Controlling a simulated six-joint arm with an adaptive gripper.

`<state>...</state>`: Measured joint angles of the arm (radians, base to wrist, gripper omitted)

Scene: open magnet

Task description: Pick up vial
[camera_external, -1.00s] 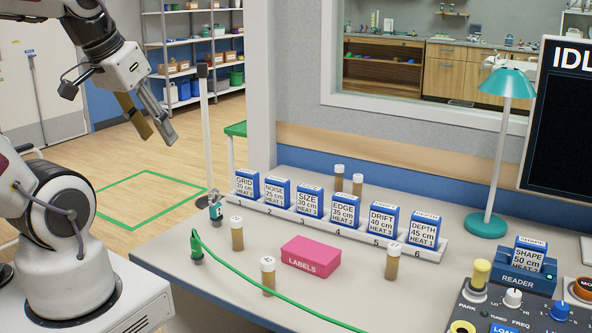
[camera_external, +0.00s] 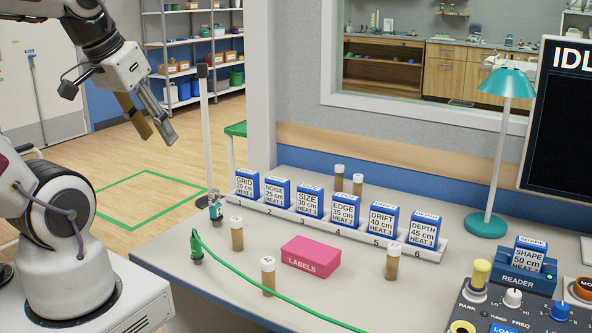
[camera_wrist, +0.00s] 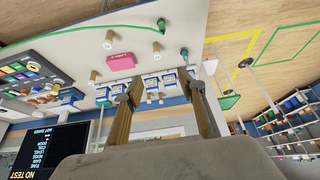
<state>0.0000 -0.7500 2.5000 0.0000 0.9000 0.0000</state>
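Several brown vials with white caps stand upright on the table: one left of the pink box (camera_external: 237,236), one at the front (camera_external: 268,278), one at the right (camera_external: 393,264), and two behind the row of boxes (camera_external: 339,180) (camera_external: 357,186). Brown vials also show in the wrist view, one beside the pink box (camera_wrist: 157,50) and one at its other side (camera_wrist: 95,75). My gripper (camera_external: 160,138) is raised over the floor, left of the table and away from every vial. Its two fingers are apart with nothing between them, also in the wrist view (camera_wrist: 164,87).
A pink LABELS box (camera_external: 311,257) and a green cable (camera_external: 275,291) lie among the vials. A numbered rack (camera_external: 448,246) holds several blue-and-white boxes. A white pole (camera_external: 204,130) stands near the table's left end. A lamp (camera_external: 488,226), reader (camera_external: 522,272) and control panel are at right.

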